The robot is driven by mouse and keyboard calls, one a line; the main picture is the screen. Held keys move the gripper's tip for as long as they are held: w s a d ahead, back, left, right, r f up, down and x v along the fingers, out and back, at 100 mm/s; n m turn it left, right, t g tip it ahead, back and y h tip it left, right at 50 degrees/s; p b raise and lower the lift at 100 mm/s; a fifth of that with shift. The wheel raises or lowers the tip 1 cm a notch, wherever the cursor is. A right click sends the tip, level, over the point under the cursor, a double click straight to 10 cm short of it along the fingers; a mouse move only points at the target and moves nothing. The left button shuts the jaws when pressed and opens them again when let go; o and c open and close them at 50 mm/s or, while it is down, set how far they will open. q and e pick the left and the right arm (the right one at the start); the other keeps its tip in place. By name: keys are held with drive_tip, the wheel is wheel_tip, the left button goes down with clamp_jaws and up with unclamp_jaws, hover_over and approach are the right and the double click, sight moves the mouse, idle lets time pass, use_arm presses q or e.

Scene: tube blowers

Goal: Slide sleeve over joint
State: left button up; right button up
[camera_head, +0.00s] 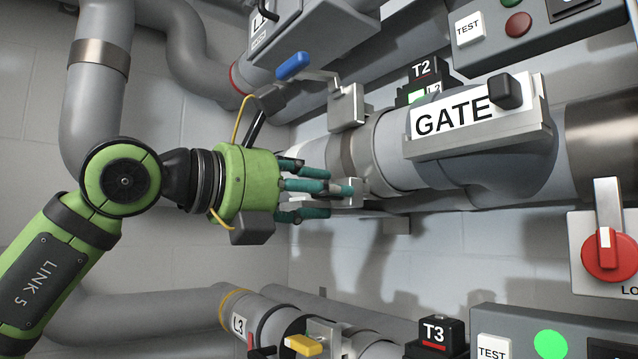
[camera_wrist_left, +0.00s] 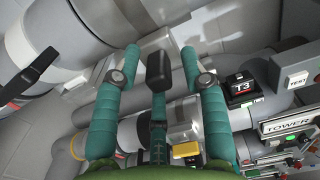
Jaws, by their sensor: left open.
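In the head view a broad light-grey collar (camera_head: 388,150), which looks like the sleeve, sits around the upper pipe. A brownish-grey band (camera_head: 346,152), perhaps the joint, lies just left of it. A small metal block (camera_head: 352,190) projects near the pipe's underside. My left gripper (camera_head: 325,195) is open just below and left of the band. Its teal fingers point right and overlap the block; whether they touch it is unclear. In the left wrist view the gripper (camera_wrist_left: 161,76) has its fingers spread, with nothing seen held. My right gripper is out of view.
A blue-handled valve (camera_head: 293,66) stands above the gripper. The GATE plate (camera_head: 460,112) is to the right. A red rotary switch (camera_head: 608,250) is far right. Below run a lower pipe with a yellow handle (camera_head: 304,345) and the T3 box (camera_head: 434,336). Wall space lies between the pipes.

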use_arm(q)
clamp_jaws()
drive_tip(key=shift+w+a, duration=0.25)
drive_tip(key=shift+w, duration=0.1)
drive_tip(key=w+a+p, duration=0.1)
drive_tip(key=w, duration=0.1)
drive_tip(key=w+a+p, duration=0.1)
drive_tip(key=shift+w+a, duration=0.35)
drive_tip(key=shift+a, duration=0.05)
unclamp_jaws()
drive_tip(key=shift+w, duration=0.15)
